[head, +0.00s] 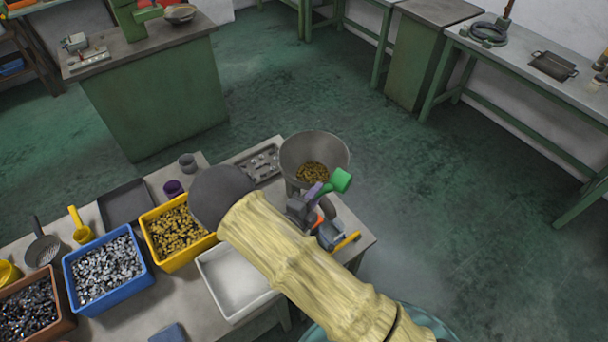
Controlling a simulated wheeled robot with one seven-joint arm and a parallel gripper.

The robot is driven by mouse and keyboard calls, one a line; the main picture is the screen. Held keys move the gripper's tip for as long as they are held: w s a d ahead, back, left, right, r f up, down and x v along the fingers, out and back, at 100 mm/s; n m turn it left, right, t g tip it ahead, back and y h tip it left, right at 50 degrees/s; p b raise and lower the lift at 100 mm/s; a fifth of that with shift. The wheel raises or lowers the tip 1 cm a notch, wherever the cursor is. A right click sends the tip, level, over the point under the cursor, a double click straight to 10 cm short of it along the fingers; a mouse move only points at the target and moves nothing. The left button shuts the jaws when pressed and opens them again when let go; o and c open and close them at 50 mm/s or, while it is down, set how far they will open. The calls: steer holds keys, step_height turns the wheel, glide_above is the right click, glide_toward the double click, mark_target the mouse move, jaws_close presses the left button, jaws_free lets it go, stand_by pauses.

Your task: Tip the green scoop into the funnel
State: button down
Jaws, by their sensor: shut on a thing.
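The green scoop (341,180) shows as a small bright green piece just beyond my gripper. It appears at the front right rim of the funnel. The funnel (331,144) is a wide grey cone at the right end of the bench, with brass-coloured pieces (312,172) inside. My gripper (318,196) is at the near side of the funnel, shut on the green scoop. My arm and the gripper body hide most of the grip. I cannot tell how far the scoop is tilted or whether anything is in it.
A yellow bin (149,214) of brass pieces, a blue bin (72,273) of silver pieces and an empty white tray (235,283) stand left on the bench. A grey parts tray (262,163) lies beside the funnel. Open green floor (440,220) lies to the right.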

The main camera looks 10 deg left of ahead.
steer(key=w+d+f+n+y+b, duration=0.1)
steer(key=w+d+f+y+b, duration=0.1)
steer(key=d, duration=0.6)
steer(key=w+d+f+n+y+b, duration=0.1)
steer(key=d+f, duration=0.3)
steer(key=d, duration=0.5)
steer(key=w+d+f+n+t+y+b, duration=0.1)
steer(key=w+d+f+y+b, duration=0.1)
steer(key=d, duration=0.6)
steer(key=shift+w+d+f+n+y+b, duration=0.15)
steer(key=shift+w+f+n+y+b, duration=0.15)
steer(key=shift+w+f+n+b, duration=0.45)
